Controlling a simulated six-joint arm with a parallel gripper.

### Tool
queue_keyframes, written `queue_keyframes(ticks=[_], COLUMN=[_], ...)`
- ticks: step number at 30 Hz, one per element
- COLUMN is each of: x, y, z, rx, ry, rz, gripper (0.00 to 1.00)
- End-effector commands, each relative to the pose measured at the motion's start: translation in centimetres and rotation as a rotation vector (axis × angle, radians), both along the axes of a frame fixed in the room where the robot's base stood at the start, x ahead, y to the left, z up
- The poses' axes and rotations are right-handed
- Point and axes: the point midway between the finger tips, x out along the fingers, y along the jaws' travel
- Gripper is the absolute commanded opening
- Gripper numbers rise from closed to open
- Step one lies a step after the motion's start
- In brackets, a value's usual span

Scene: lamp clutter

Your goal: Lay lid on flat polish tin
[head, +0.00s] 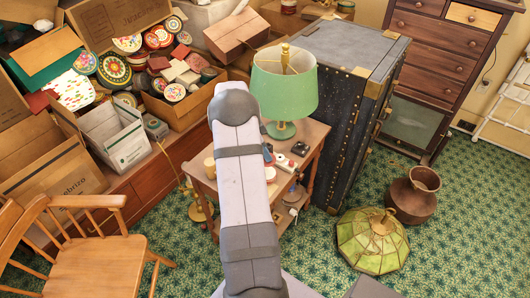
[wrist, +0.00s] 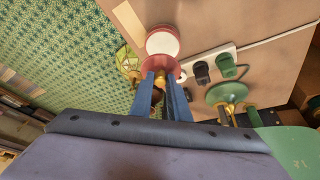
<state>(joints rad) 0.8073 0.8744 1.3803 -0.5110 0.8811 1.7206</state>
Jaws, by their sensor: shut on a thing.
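My gripper (wrist: 163,88) has blue fingers shut on the brass-coloured knob of a red lid (wrist: 160,64) in the wrist view. The flat polish tin (wrist: 163,42) is round, with a red rim and a pale, cream-white top, and lies on the wooden side table (wrist: 270,72). The lid overlaps the near edge of the tin in this view; I cannot tell whether they touch. In the head view the tin (head: 270,174) shows beside my arm, with my gripper (head: 267,149) partly hidden behind it.
A green lamp (head: 285,90) stands on the table behind my gripper; its base (wrist: 228,93) is on the right in the wrist view. A dark trunk (head: 338,100) stands right of the table.

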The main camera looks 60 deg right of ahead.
Motion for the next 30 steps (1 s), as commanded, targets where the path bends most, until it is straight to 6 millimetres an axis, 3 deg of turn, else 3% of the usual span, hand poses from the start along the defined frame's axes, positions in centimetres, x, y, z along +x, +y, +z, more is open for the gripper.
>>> queue_keyframes(ticks=[7,30], x=[0.0,0.0], y=[0.0,0.0], z=[-0.1,-5.7], rx=[-0.003,-0.002], ry=[0.001,0.002], rz=[0.000,0.000], gripper=[0.00,0.00])
